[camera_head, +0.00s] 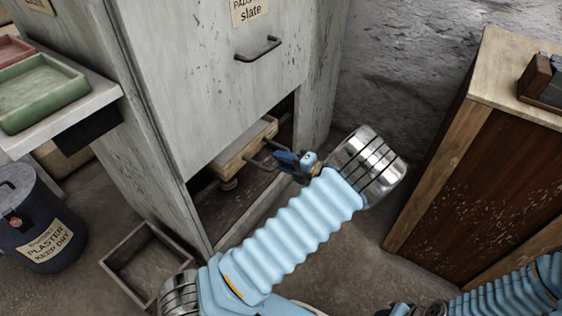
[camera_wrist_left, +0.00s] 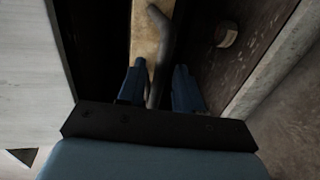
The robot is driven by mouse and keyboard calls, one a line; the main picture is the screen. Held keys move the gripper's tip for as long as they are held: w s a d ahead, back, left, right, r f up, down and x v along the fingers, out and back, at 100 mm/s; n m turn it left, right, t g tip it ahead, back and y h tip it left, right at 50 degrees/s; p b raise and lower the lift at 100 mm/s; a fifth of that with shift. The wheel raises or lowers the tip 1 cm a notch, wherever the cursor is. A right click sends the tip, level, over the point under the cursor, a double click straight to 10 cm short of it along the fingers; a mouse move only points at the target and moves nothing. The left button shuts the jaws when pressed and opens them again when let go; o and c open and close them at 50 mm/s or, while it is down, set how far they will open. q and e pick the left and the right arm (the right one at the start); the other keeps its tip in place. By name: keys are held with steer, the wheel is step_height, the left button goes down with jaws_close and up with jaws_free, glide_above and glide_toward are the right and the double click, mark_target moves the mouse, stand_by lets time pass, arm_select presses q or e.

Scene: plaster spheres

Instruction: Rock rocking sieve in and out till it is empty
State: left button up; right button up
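The rocking sieve (camera_head: 243,148) is a shallow wooden frame in the low opening of the tall grey cabinet. Its wooden edge also shows in the left wrist view (camera_wrist_left: 143,40). A dark bar handle (camera_wrist_left: 161,50) sticks out from its front. My left gripper (camera_head: 284,160) is at this handle, and in the wrist view its two blue fingers (camera_wrist_left: 160,85) stand on either side of the bar. Whether both fingers press on it is unclear. The inside of the sieve is hidden, so its contents do not show. My right gripper (camera_head: 400,309) is only partly visible at the bottom edge.
The grey cabinet (camera_head: 205,85) has a drawer marked slate above the opening. An empty-looking wooden box (camera_head: 118,262) lies on the floor in front. A plaster bin (camera_head: 35,225) and a shelf with a green tray (camera_head: 40,92) are left. A brown wooden cabinet (camera_head: 470,170) stands right.

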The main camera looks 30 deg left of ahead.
mark_target(254, 146)
arm_select(q)
steer(key=shift+a+f, duration=0.15)
steer(key=shift+a, duration=0.4)
steer(key=shift+c, duration=0.2)
jaws_close()
steer(key=shift+a, duration=0.3)
steer(key=p+x, duration=0.1)
steer(key=x, duration=0.3)
steer(key=r+p+x, duration=0.1)
steer(key=p+x, duration=0.1)
steer(key=x, duration=0.1)
steer(key=r+p+x, duration=0.1)
steer(key=x, duration=0.3)
steer(key=shift+w+a+r, duration=0.2)
steer(key=shift+a+r, duration=0.05)
steer(key=shift+a, duration=0.75)
